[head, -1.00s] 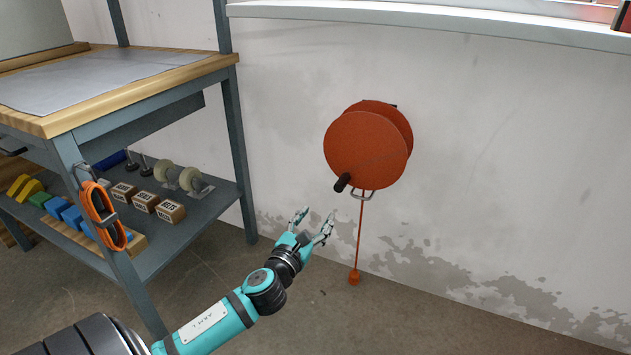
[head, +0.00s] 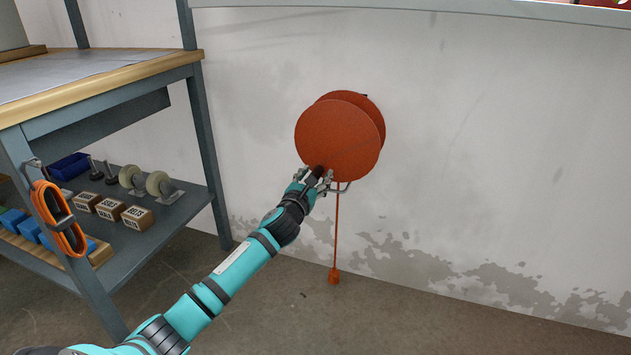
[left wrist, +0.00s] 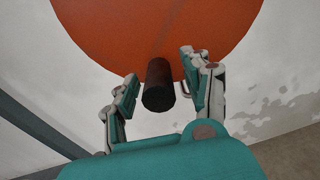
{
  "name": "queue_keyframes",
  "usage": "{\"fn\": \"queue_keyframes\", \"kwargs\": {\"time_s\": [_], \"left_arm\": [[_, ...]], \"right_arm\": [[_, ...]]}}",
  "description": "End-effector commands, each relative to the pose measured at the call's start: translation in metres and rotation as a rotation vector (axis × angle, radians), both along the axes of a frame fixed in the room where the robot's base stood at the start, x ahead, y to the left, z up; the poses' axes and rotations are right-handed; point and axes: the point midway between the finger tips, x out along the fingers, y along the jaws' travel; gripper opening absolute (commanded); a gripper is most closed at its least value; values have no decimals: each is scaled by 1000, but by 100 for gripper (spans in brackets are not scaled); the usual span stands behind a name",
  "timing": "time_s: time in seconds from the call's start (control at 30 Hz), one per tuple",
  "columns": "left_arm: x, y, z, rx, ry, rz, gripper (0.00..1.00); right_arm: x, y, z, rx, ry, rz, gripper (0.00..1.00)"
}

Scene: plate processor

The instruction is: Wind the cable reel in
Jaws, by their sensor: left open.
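The orange cable reel (head: 338,140) is mounted on the wall, and its front disc fills the top of the left wrist view (left wrist: 150,25). Its dark crank handle (left wrist: 158,85) sticks out from the lower part of the disc. My left gripper (left wrist: 160,88) is open, with one finger on each side of the handle and gaps visible on both sides. In the head view the left gripper (head: 313,180) is at the disc's lower edge and partly covers the handle. The orange cable (head: 337,225) hangs straight down to an orange end piece (head: 334,276) near the floor. My right gripper is not in view.
A workbench (head: 100,80) stands at the left, with wooden blocks (head: 110,209) and casters (head: 160,187) on its lower shelf. A coiled orange cord (head: 58,220) hangs on its leg. A ledge (head: 420,15) runs above the reel. The wall to the right is bare.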

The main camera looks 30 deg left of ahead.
Motion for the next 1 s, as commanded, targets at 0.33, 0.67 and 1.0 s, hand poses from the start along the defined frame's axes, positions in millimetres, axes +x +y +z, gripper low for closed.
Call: {"fn": "queue_keyframes", "kwargs": {"time_s": [0.33, 0.67, 1.0], "left_arm": [[4, 1, 0, 0, 0, 0, 49], [4, 1, 0, 0, 0, 0, 7], [4, 1, 0, 1, 0, 0, 0]], "right_arm": [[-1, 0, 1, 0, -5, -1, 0], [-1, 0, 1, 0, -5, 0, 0], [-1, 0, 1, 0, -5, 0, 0]]}}
